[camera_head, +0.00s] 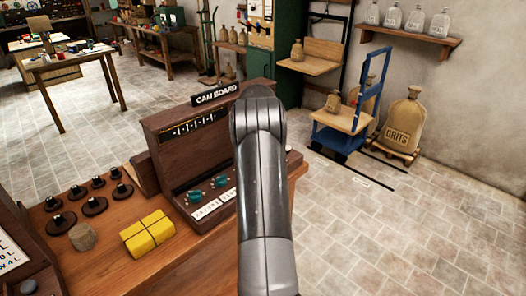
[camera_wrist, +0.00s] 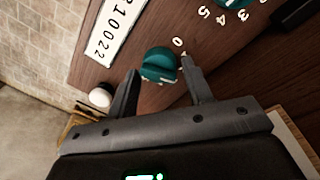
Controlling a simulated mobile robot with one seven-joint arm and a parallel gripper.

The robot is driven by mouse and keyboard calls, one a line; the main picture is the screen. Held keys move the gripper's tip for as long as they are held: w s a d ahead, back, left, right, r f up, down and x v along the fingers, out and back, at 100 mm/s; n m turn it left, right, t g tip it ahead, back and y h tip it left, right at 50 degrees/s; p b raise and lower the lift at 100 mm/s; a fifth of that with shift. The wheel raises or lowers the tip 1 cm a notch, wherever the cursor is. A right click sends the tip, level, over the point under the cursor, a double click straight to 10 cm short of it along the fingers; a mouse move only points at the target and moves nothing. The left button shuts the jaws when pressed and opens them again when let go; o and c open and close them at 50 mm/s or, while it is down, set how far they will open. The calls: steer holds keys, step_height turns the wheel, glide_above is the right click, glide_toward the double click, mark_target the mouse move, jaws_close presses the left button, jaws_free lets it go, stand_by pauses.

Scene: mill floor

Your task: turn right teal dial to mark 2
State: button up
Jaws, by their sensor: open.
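In the wrist view a teal dial (camera_wrist: 158,65) lies between the fingertips of my gripper (camera_wrist: 161,68). The fingers are open, one on each side of it; I cannot tell whether either touches it. A white 0 is printed beside the dial, and the mark it points to is unclear. A second teal dial (camera_wrist: 232,3) is cut off at the top edge, with 5, 4 and 3 printed near it. In the head view two teal dials, a left one (camera_head: 195,196) and a right one (camera_head: 221,182), show on the cam board (camera_head: 180,150). My arm hides my gripper and the board's right part there.
A white round knob (camera_wrist: 100,97) is close to the left finger, and a white number strip (camera_wrist: 118,27) lies on the panel. A yellow block (camera_head: 147,234) and several black knobs are on the bench left of the board. Open floor lies to the right.

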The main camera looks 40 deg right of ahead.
step_height(320, 180, up, 10)
steer(key=shift+w+a, duration=0.25)
steer(key=shift+a, duration=0.1)
stand_by(0.5)
steer(key=s+a+r+n+t, duration=0.1)
steer(key=s+a+r, duration=0.1)
steer(key=a+r, duration=0.5)
steer(key=s+a+r+n+t, duration=0.1)
steer(key=s+a+r, duration=0.1)
steer(key=a, duration=0.9)
steer(key=s+a+r+n+t, duration=0.15)
steer(key=a+r, duration=0.35)
steer(key=a, duration=0.5)
steer(key=s+a+f+n+t, duration=0.1)
steer(key=s+a+f+n, duration=0.1)
steer(key=s+a, duration=0.8)
steer(key=s+a+f+n+t, duration=0.1)
steer(key=s+a+f, duration=0.4)
steer(key=s+a, duration=0.5)
steer(key=shift+s+n+y, duration=0.3)
steer(key=shift+s+n, duration=0.25)
steer(key=shift+s, duration=0.6)
